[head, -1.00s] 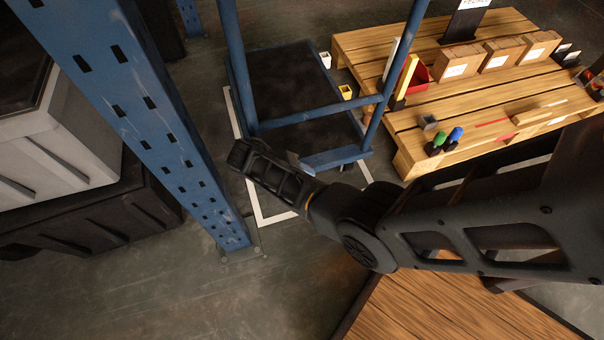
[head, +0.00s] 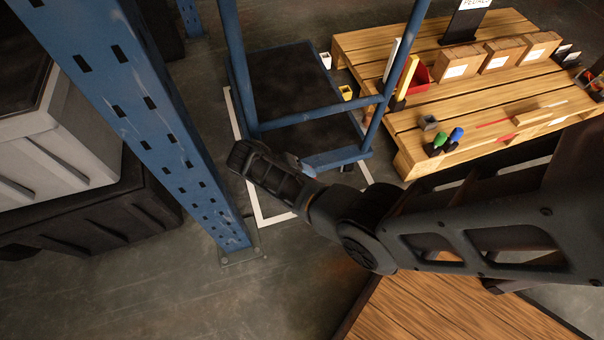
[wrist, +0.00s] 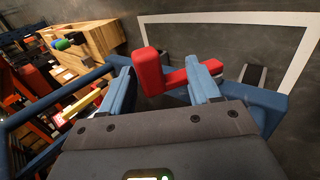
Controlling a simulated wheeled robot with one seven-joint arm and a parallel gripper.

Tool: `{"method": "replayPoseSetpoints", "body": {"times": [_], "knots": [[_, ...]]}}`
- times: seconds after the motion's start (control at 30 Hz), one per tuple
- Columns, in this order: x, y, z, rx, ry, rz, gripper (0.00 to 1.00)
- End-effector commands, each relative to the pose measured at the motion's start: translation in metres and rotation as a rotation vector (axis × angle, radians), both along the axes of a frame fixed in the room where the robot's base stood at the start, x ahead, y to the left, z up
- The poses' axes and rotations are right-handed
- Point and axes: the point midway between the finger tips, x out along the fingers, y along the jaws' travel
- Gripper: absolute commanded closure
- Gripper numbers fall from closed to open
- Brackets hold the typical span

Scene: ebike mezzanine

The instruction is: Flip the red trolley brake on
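The blue trolley (head: 318,161) with its dark deck (head: 290,85) stands beyond my arm in the head view. In the wrist view the red brake (wrist: 150,72) shows as a thick upright red block with a red bar running right from it, beside the trolley's blue frame (wrist: 262,105). My gripper (wrist: 164,86) is open, with its two blue-grey fingers apart. The red block is between the fingertips, and the right finger overlaps the red bar. I cannot tell whether they touch. In the head view my arm hides the brake.
A blue perforated rack post (head: 165,130) rises close left of my arm, with bins (head: 60,150) behind it. A wooden pallet (head: 415,165) with boxes and small items stands right of the trolley. White floor lines (head: 262,215) surround the trolley.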

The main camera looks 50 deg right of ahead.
Motion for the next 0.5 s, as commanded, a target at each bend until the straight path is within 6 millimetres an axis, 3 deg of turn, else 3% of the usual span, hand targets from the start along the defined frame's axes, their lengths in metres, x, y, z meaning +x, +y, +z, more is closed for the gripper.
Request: {"method": "replayPoseSetpoints", "body": {"times": [0.17, 0.33, 0.5], "knots": [[0.001, 0.0, 0.017, 0.0, -0.003, 0.002, 0.43], [-0.001, -0.001, 0.05, 0.0, -0.003, 0.0, 0.43], [-0.026, -0.028, 0.067, 0.0, -0.001, -0.003, 0.43]]}}
